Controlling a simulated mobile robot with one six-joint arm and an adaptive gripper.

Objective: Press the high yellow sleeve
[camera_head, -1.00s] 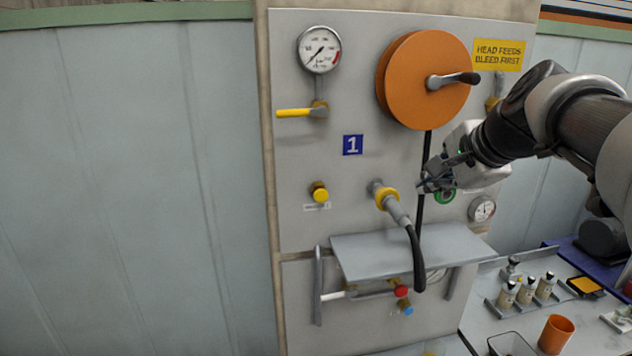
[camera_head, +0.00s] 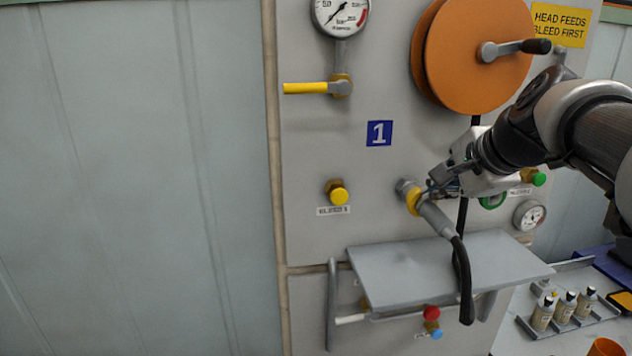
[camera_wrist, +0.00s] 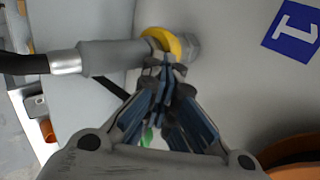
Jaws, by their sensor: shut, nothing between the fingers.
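The yellow sleeve (camera_head: 412,202) is a ring around the hose coupling on the grey panel, above the shelf. A grey hose end (camera_head: 435,219) with a black hose runs down from it. In the wrist view the yellow sleeve (camera_wrist: 161,42) lies just beyond my fingertips, at the panel fitting. My gripper (camera_head: 436,188) is shut and empty, its fingertips at the right side of the sleeve. In the wrist view my gripper (camera_wrist: 168,62) appears to overlap the lower edge of the sleeve; I cannot tell whether it touches. My fingers hide part of the sleeve.
A grey shelf (camera_head: 450,270) juts out below the coupling. An orange reel (camera_head: 475,60) with a crank is above. A yellow-capped fitting (camera_head: 338,194) is to the left, and a yellow lever valve (camera_head: 310,88) sits under a gauge (camera_head: 340,14).

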